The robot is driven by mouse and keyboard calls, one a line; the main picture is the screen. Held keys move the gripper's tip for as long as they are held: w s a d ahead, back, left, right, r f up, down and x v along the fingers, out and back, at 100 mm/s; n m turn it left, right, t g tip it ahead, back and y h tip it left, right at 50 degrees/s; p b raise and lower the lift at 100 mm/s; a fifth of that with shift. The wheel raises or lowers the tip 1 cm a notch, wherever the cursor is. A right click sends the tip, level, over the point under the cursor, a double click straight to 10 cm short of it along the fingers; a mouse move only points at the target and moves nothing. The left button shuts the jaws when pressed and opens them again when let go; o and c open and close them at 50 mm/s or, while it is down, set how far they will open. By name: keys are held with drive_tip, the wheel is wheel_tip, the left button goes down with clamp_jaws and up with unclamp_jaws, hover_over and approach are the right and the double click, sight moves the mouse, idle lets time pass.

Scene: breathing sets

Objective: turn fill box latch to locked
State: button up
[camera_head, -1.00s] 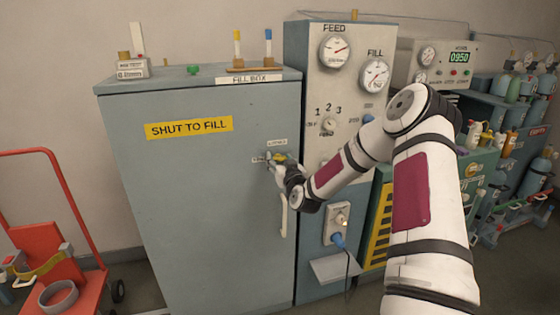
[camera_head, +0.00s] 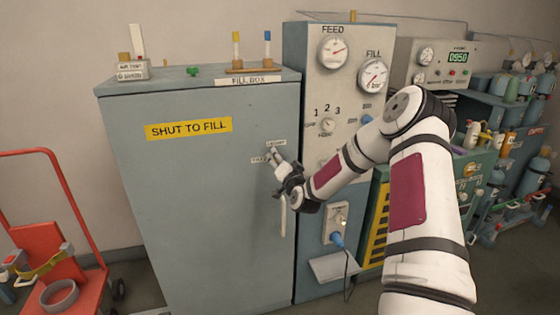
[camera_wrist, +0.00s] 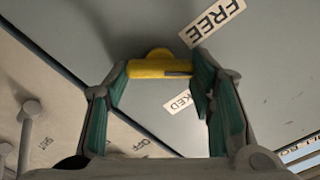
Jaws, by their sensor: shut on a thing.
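The fill box (camera_head: 200,200) is a tall grey-blue cabinet with its door shut. My gripper (camera_head: 274,156) is at the latch, high on the right of the door. In the wrist view the yellow latch handle (camera_wrist: 158,68) lies across between the two green-padded fingers of my gripper (camera_wrist: 160,76), which is shut on it. A dark mark on the handle points between the FREE label (camera_wrist: 212,22) and the partly hidden LOCKED label (camera_wrist: 180,101). In the head view my gripper hides the latch; the LOCKED label (camera_head: 276,142) is above it and the FREE label (camera_head: 259,160) left.
A pale vertical door handle (camera_head: 283,216) is below the latch. The gauge panel (camera_head: 345,100) stands right beside the box, with a socket and blue plug (camera_head: 337,239) low down. A red cart (camera_head: 60,260) is at the left.

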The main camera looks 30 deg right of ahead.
drive_tip(key=shift+m, duration=0.4)
drive_tip(key=o, duration=1.2)
drive_tip(key=shift+c, duration=0.2)
drive_tip(key=v, duration=1.2)
